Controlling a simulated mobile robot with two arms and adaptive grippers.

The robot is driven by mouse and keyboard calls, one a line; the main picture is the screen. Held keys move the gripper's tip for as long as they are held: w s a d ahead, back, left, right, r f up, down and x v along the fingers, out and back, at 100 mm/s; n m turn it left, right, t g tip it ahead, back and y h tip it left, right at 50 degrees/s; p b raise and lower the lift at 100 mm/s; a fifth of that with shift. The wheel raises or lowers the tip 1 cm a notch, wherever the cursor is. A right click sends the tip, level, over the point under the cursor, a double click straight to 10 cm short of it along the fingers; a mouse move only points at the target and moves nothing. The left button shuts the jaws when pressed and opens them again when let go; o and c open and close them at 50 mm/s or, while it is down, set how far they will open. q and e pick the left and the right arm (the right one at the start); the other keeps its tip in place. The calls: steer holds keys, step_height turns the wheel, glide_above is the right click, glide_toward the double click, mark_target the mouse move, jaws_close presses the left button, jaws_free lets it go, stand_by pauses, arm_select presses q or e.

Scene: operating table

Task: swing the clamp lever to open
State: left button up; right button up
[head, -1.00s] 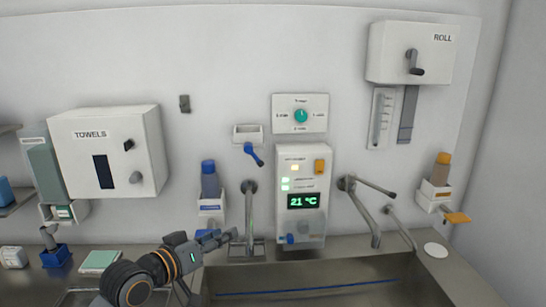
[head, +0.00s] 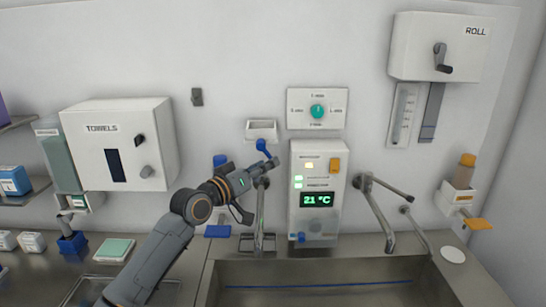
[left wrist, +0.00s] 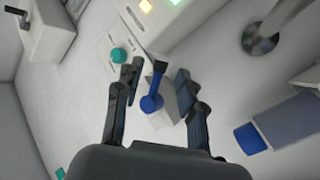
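A blue clamp lever (head: 263,148) hangs at a slant from a small white wall bracket (head: 262,130) left of the control panel. In the left wrist view the lever (left wrist: 152,102) has a round blue hub and a short arm with a dark tip. My left gripper (head: 268,165) is raised just below the lever. In the left wrist view the gripper (left wrist: 158,74) is open, and the lever shows between its two fingers. I cannot tell whether a finger touches it. My right gripper is not in view.
The control panel (head: 329,171) with a 21 °C display stands close to the right. A blue-capped bottle (head: 220,160) is partly hidden behind my left arm. A metal sink (head: 330,272) lies below. The dial plate (head: 330,96) is on the wall above right.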

arm_select(q)
steer(key=shift+x, duration=1.95)
